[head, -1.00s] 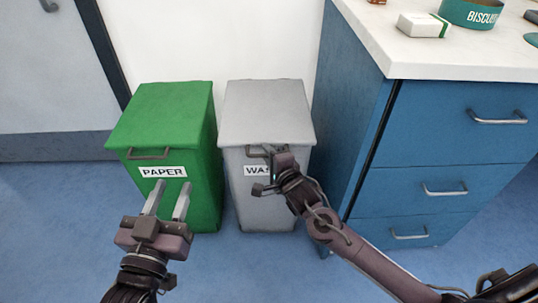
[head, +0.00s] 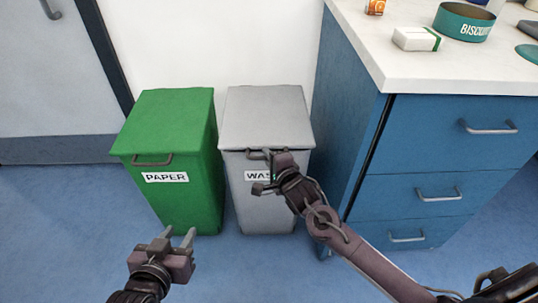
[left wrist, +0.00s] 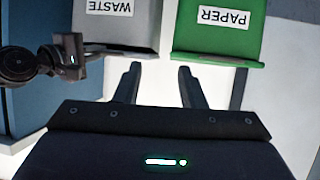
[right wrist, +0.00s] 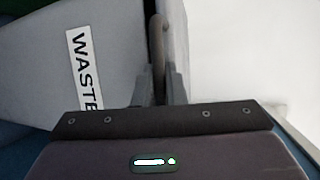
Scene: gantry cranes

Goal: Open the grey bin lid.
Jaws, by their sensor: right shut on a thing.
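The grey bin (head: 262,212), labelled WASTE, stands on the floor with its grey lid (head: 264,118) lying down on top. The lid's dark handle (right wrist: 157,40) is at its front edge. My right gripper (head: 266,158) is shut on this handle; its fingers (right wrist: 160,85) are close around the bar in the right wrist view. The arm hides part of the bin's label and front. My left gripper (head: 178,235) is open and empty, in front of and below the green bin's label; its spread fingers show in the left wrist view (left wrist: 157,85).
A green bin (head: 180,205), labelled PAPER, stands close on the left of the grey bin. A blue drawer cabinet (head: 425,150) with a white worktop stands on the right. A white wall is behind, and open blue floor lies in front.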

